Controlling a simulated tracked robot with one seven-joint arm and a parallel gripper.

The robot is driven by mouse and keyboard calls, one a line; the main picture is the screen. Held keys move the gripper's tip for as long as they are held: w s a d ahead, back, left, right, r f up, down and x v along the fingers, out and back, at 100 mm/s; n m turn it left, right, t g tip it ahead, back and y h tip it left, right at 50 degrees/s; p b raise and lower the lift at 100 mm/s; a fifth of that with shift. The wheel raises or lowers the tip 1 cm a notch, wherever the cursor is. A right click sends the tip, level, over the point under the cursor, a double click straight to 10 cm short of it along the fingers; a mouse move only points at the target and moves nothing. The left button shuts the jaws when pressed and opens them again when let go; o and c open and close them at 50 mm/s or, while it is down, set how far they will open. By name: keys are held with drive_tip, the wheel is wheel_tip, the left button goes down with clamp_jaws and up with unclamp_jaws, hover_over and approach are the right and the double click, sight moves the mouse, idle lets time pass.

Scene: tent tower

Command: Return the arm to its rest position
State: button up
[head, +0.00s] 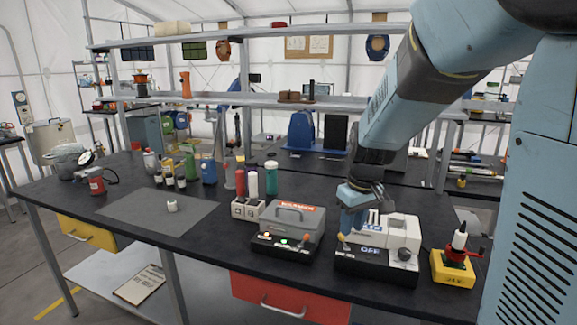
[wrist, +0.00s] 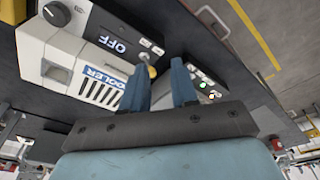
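My arm comes down from the upper right in the head view. My gripper (head: 350,220) points downward just above the left front of the white-and-black cooler (head: 402,232). In the wrist view my gripper (wrist: 160,72) has its two blue fingers apart, with nothing clasped between them. A small lever with a yellowish knob (wrist: 152,72) shows between the fingertips, on the cooler's control base; I cannot tell whether a finger touches it. The cooler's display (wrist: 112,45) reads OFF.
A grey lidded warmer (head: 292,218) with lit indicators stands just left of the gripper. A yellow-based red device (head: 455,262) stands right of the cooler. Bottles (head: 252,184) and a white rack (head: 246,209) stand farther left. A shelf (head: 290,102) spans behind. The grey mat (head: 150,212) is mostly clear.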

drive_tip(key=s+d+r+m+t, duration=0.2)
drive_tip(key=s+d+r, duration=0.2)
drive_tip(key=s, duration=0.4)
drive_tip(key=s+d+r+m+t, duration=0.1)
drive_tip(key=s+d+r+m, duration=0.2)
drive_tip(key=s+r, duration=0.3)
drive_tip(key=s+d, duration=0.1)
drive_tip(key=s, duration=0.2)
drive_tip(key=shift+d+r+m+t+h, duration=0.15)
drive_tip(key=shift+r+m+t+h, duration=0.15)
drive_tip(key=shift+t, duration=0.1)
